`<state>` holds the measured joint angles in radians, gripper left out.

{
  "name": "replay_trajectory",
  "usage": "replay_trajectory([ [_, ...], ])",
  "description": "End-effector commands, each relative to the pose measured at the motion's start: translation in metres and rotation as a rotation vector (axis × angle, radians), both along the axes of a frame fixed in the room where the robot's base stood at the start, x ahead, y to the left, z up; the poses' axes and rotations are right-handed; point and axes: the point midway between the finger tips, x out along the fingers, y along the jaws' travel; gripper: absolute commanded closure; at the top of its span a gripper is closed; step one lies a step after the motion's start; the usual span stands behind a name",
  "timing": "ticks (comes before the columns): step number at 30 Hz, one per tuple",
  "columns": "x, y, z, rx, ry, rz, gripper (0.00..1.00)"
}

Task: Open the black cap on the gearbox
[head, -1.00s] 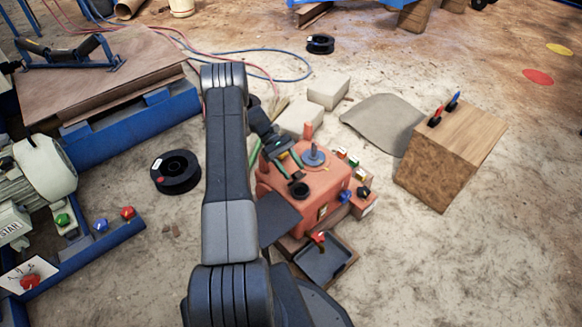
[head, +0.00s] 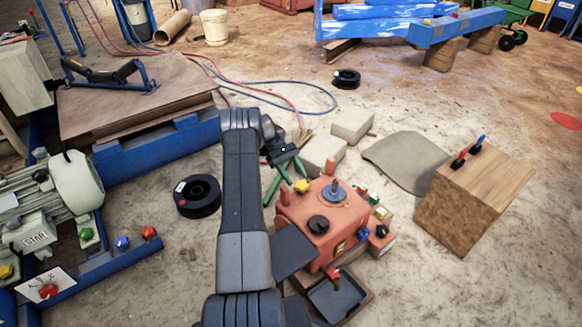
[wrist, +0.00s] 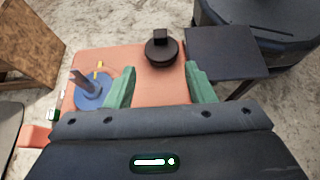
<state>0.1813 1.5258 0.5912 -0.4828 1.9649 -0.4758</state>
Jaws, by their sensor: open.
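The gearbox (head: 316,238) is an orange-red box on the floor. Its black cap (head: 318,225) is round with a raised grip and sits on the top face. In the wrist view the black cap (wrist: 162,50) is seated on the orange top, beyond the fingertips and centred between them. My gripper (head: 285,178) has green fingers, spread apart and empty, above the gearbox's back left side in the head view. In the wrist view my gripper (wrist: 162,84) has nothing between its fingers, and the near part of the gearbox top is hidden behind it.
A blue disc (head: 334,195) with an upright grey pin stands on the gearbox top, and a yellow knob (head: 301,186) is at its back left. A black tray (head: 338,297) lies in front. Coloured knobs line the right side. A wooden block (head: 470,200) stands further right.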

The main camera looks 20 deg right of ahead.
Motion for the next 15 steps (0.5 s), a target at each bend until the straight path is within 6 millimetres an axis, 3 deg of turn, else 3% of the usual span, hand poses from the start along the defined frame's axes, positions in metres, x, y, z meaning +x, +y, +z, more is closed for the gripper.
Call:
replay_trajectory([
  [3, 0.005, 0.001, 0.010, 0.000, 0.000, 0.000, 0.51],
  [15, 0.016, 0.006, 0.014, 0.000, -0.001, 0.001, 0.51],
])
